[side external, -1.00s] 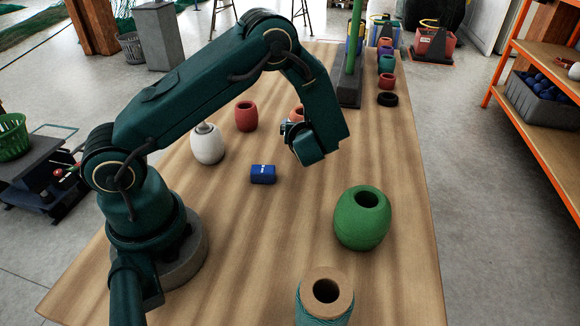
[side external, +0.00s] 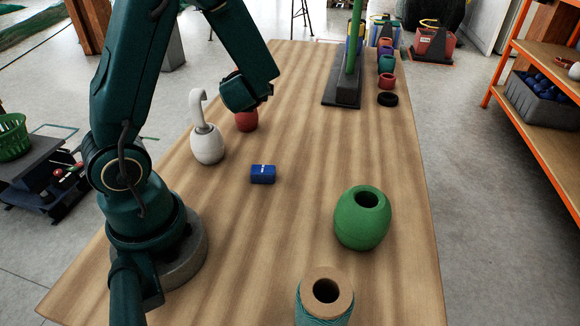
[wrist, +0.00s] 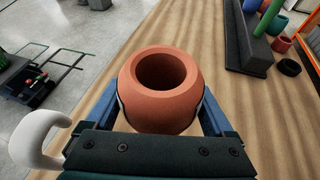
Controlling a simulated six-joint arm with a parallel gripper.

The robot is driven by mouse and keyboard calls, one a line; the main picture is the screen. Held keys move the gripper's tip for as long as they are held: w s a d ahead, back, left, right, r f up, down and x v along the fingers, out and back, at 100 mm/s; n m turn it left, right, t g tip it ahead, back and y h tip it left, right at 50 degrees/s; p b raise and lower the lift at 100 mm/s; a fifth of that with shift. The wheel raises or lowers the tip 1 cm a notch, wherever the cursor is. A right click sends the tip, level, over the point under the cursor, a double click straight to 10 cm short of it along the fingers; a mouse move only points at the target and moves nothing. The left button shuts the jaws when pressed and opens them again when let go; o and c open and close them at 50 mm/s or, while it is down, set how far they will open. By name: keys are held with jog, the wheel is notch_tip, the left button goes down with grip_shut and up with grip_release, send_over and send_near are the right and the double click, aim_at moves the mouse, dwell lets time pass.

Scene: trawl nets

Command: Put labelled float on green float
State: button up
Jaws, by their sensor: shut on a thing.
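My gripper (side external: 246,93) is shut on an orange float (wrist: 160,92), a barrel shape with a round hole in its top. The blue fingers pass along both sides of it in the wrist view. In the side view my gripper hides most of the held float. No label shows on its visible side, so I cannot tell whether it is the labelled one. The green float (side external: 361,221), larger and with a hole in its top, stands upright at the right front of the table, well apart from my gripper.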

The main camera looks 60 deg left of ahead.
jog(key=s+d+n+g, duration=0.1)
jog(key=n+g, duration=0.1)
jog(key=s+d+n+g+y, duration=0.1)
jog(key=n+g, duration=0.1)
jog(key=s+d+r+n+g, duration=0.1)
jog(key=d+g, duration=0.1)
jog(key=shift+s+d+r+n+y, duration=0.1)
jog(key=shift+s+n+y, duration=0.3)
jog(key=s+d+f+n+g+h, duration=0.2)
jog(key=s+d+n+g+h, duration=0.3)
jog(key=d+n+g+h, duration=0.3)
jog(key=s+d+f+n+g+h, duration=0.2)
jog(key=s+d+n+g+h, duration=0.45)
jog(key=n, duration=0.45)
jog(key=w+d+r+n+t+h, duration=0.4)
jog(key=w+d+n+t+h, duration=0.2)
jog(key=w+d+n+h, duration=0.3)
jog(key=w+a+r+n+t+h, duration=0.2)
jog(key=w+r+n+t+h, duration=0.2)
jog(key=w+r+n+t, duration=0.45)
send_over(378, 207)
notch_tip(378, 207, down, 7)
jog(key=shift+f, duration=0.2)
jog(key=shift+f+y, duration=0.25)
jog(key=shift+f, duration=1.65)
